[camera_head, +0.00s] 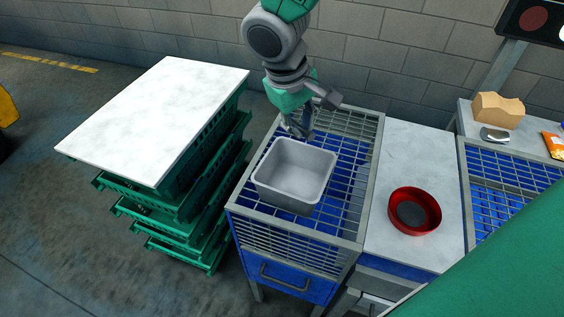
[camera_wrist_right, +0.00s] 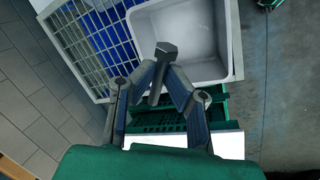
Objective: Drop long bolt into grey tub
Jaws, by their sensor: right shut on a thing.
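The grey tub (camera_head: 283,198) stands on the wire-mesh top of a blue bin in the head view, and its inside looks empty. It also shows at the top of the right wrist view (camera_wrist_right: 208,70). My right gripper (camera_head: 301,122) is above the tub's back edge. In the right wrist view the right gripper (camera_wrist_right: 160,82) is shut on the dark long bolt (camera_wrist_right: 165,53), its head pointing toward the tub. The bolt is not clear in the head view. My left gripper is not in view.
A white board (camera_head: 155,115) lies on stacked green crates (camera_head: 200,205) left of the mesh bin (camera_head: 335,215). A red bowl (camera_head: 427,222) sits on the grey counter to the right. Farther right are a cardboard box (camera_head: 498,110), a metal tin (camera_head: 495,136) and an orange packet (camera_head: 553,143).

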